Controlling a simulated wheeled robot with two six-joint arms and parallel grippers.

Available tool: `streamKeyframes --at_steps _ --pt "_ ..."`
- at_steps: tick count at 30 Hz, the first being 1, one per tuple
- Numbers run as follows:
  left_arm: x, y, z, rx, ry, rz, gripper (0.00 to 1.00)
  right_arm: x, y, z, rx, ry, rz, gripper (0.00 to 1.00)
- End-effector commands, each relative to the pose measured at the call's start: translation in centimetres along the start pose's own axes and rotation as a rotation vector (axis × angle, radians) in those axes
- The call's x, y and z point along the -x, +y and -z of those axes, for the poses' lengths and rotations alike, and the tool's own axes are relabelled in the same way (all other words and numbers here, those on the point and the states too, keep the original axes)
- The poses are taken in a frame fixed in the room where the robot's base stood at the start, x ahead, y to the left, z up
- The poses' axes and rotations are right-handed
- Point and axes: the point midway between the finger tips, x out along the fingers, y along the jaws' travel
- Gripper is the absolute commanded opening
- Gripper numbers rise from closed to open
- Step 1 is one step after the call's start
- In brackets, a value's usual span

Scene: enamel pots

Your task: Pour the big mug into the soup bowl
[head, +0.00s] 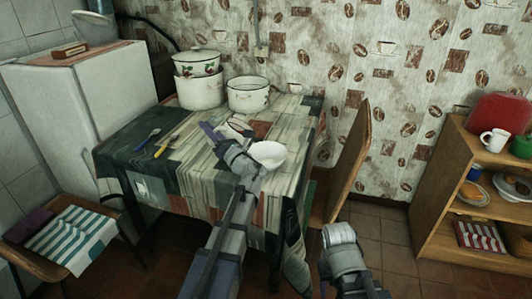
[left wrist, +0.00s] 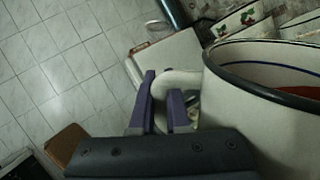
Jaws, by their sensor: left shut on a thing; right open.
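The big mug (left wrist: 262,115) is white with a dark rim and has something red inside. It fills the right of the left wrist view. My left gripper (left wrist: 172,95) is shut on its pale handle, between two purple fingers. In the head view my left gripper (head: 211,131) is over the table, with the mug (head: 238,126) small and partly hidden just right of the fingers. The white soup bowl (head: 268,155) shows just right of my left wrist, near the table's right side; its contents are not clear. My right gripper (head: 340,235) is open and empty, low in front of the chair.
A stacked pair of enamel pots (head: 199,92) and another pot (head: 248,95) stand at the table's back. A blue fork (head: 147,139) and a yellow-handled utensil (head: 164,147) lie at left. A chair (head: 346,165) stands right of the table; a shelf (head: 435,190) is farther right.

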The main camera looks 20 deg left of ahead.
Motion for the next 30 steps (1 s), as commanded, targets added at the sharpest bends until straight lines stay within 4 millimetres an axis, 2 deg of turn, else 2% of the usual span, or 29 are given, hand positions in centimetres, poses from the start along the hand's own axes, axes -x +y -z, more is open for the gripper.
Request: streamKeyframes --at_steps 9,30 --pt "0.1 -0.2 -0.9 -0.029 -0.027 -0.073 0.00 -0.5 -0.1 0.0 0.000 0.000 0.000 0.50" --pt "0.5 -0.4 -2.2 -0.087 -0.079 -0.091 0.00 -0.7 -0.1 0.0 0.000 0.000 0.000 0.50"
